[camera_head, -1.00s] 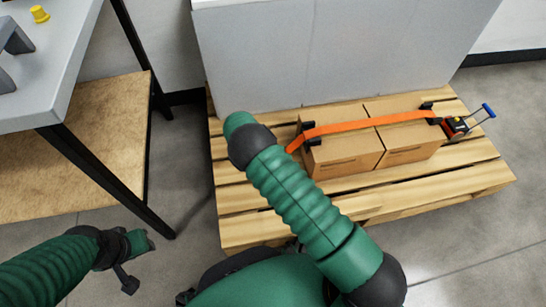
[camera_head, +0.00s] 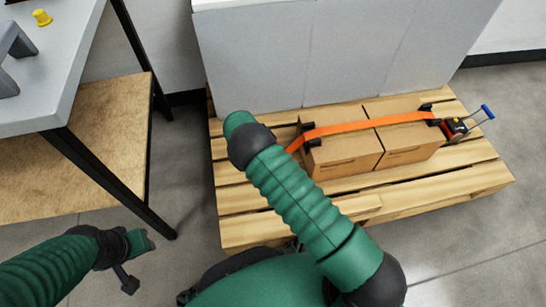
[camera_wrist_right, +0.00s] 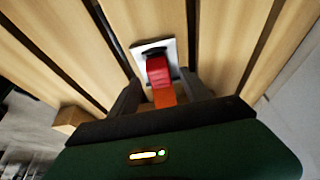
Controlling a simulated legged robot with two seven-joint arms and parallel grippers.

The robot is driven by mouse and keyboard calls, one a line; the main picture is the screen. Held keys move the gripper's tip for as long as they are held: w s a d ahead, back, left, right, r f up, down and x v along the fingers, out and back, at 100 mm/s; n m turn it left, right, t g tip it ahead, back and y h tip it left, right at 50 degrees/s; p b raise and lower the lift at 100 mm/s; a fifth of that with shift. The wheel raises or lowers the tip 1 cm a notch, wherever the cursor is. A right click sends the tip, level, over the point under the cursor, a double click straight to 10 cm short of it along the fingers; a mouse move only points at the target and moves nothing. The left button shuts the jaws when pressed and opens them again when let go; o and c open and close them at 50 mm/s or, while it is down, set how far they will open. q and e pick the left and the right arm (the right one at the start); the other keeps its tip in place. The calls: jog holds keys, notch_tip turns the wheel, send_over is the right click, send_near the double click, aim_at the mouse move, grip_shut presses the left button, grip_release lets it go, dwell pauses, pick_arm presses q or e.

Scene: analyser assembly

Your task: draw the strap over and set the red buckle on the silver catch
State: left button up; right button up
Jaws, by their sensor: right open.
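The red buckle (camera_wrist_right: 158,70) shows in the right wrist view at the end of the orange strap (camera_wrist_right: 165,97). It lies over the silver catch (camera_wrist_right: 140,51), a pale plate with a dark part on a pallet plank; I cannot tell whether it is hooked. My right gripper (camera_wrist_right: 160,82) is open, its dark fingers either side of the buckle and strap. In the head view the strap (camera_head: 352,127) runs across the cardboard boxes; its left end passes behind my right arm, which hides the buckle, catch and right gripper. My left gripper (camera_head: 128,272) is low at the left, its jaws unclear.
Two cardboard boxes (camera_head: 343,153) sit on a wooden pallet (camera_head: 300,212) before a large grey block (camera_head: 290,60). A ratchet with a blue handle (camera_head: 488,111) is at the strap's right end. A grey table (camera_head: 45,90) with a yellow knob (camera_head: 42,17) stands left.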

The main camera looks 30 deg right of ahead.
jog(key=shift+r+p, duration=2.05)
jog(key=shift+r, duration=0.95)
